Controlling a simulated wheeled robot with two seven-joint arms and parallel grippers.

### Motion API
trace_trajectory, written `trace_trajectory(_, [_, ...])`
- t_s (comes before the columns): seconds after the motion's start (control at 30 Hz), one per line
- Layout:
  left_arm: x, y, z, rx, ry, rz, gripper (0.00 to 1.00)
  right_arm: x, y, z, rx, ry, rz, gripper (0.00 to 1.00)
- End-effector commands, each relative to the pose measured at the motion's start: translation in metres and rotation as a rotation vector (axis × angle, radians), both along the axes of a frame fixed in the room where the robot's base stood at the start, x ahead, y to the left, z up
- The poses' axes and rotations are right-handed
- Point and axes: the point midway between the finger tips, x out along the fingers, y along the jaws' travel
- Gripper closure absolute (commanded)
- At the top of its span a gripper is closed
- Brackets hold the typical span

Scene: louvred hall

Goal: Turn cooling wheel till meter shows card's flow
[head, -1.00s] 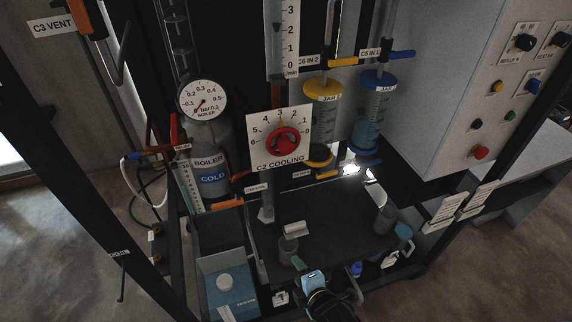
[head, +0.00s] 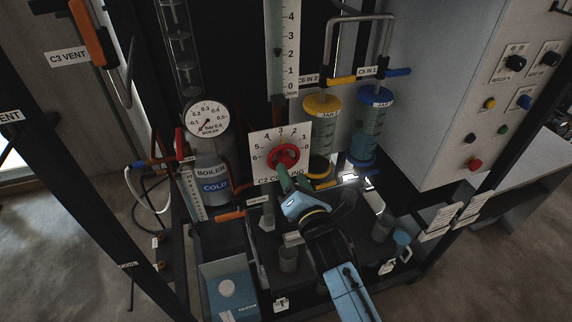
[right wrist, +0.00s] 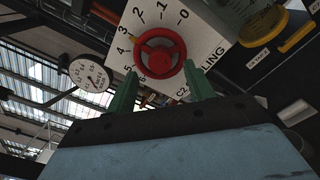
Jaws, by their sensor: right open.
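The red cooling wheel (head: 284,157) sits on a white dial plate (head: 262,143) marked 0 to 6 and labelled C2 COOLING. In the right wrist view the wheel (right wrist: 160,52) lies just beyond and between the green fingertips. My right gripper (head: 290,182) is open below the wheel in the head view; in the right wrist view its fingers (right wrist: 159,88) are apart with nothing between them. The flow meter (head: 284,50) is a clear upright tube with a numbered scale above the plate; its top is cut off. I cannot make out a card giving a flow. My left gripper is not in view.
A pressure gauge (head: 207,119) and a boiler marked COLD (head: 213,178) stand left of the wheel. Yellow-capped (head: 321,106) and blue-capped (head: 374,98) jars stand right. A grey control box (head: 440,90) is at right.

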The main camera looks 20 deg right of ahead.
Motion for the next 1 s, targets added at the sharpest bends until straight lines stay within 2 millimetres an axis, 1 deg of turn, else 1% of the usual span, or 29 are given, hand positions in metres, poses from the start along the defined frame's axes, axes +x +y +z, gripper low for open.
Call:
trace_trajectory(0.03, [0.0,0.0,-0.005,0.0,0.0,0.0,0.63,0.008,0.0,-0.001,-0.002,-0.004,0.001,0.47])
trace_trajectory(0.23, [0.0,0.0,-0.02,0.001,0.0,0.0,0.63,0.036,0.001,-0.002,0.001,-0.002,0.001,0.47])
trace_trajectory(0.47, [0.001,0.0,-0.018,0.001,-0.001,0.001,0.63,0.039,0.001,0.0,0.0,0.001,0.001,0.47])
trace_trajectory(0.73, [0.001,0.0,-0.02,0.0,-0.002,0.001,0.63,0.054,0.002,0.001,-0.001,-0.002,0.001,0.47])
trace_trajectory(0.97, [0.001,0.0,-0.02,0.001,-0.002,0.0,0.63,0.055,0.003,0.002,0.0,-0.004,0.001,0.47])
trace_trajectory(1.0, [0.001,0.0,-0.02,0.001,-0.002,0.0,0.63,0.055,0.002,0.002,0.0,-0.004,0.001,0.5])
